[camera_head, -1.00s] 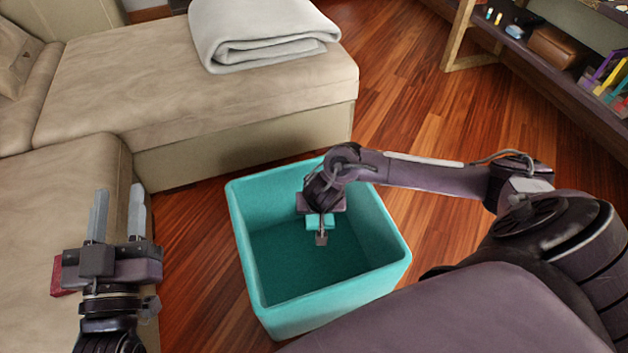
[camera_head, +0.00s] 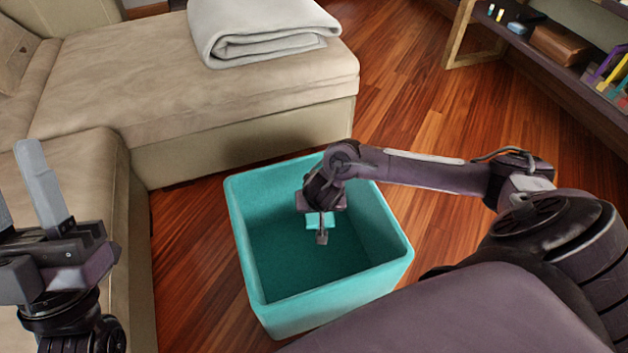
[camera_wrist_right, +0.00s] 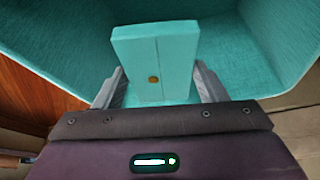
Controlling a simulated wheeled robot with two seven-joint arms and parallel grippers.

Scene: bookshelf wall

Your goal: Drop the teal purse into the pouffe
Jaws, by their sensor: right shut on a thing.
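The teal pouffe (camera_head: 398,262) is an open, square, hollow box standing on the wood floor in the middle of the head view. My right gripper (camera_head: 321,230) reaches over its far side and points down into the opening. It is shut on the small teal purse (camera_head: 313,221), mostly hidden behind the fingers there. In the right wrist view the purse (camera_wrist_right: 155,55) shows as a flat teal block with a round gold clasp, held between both fingers, with the pouffe's inner walls around it. My left gripper (camera_head: 22,190) is empty and open at the left edge, over the sofa.
The beige sofa (camera_head: 240,140) fills the left and back, with a folded grey blanket (camera_head: 262,35) on it. A shelf (camera_head: 585,90) with small items stands at the upper right. Wood floor (camera_head: 410,130) lies clear between pouffe and shelf.

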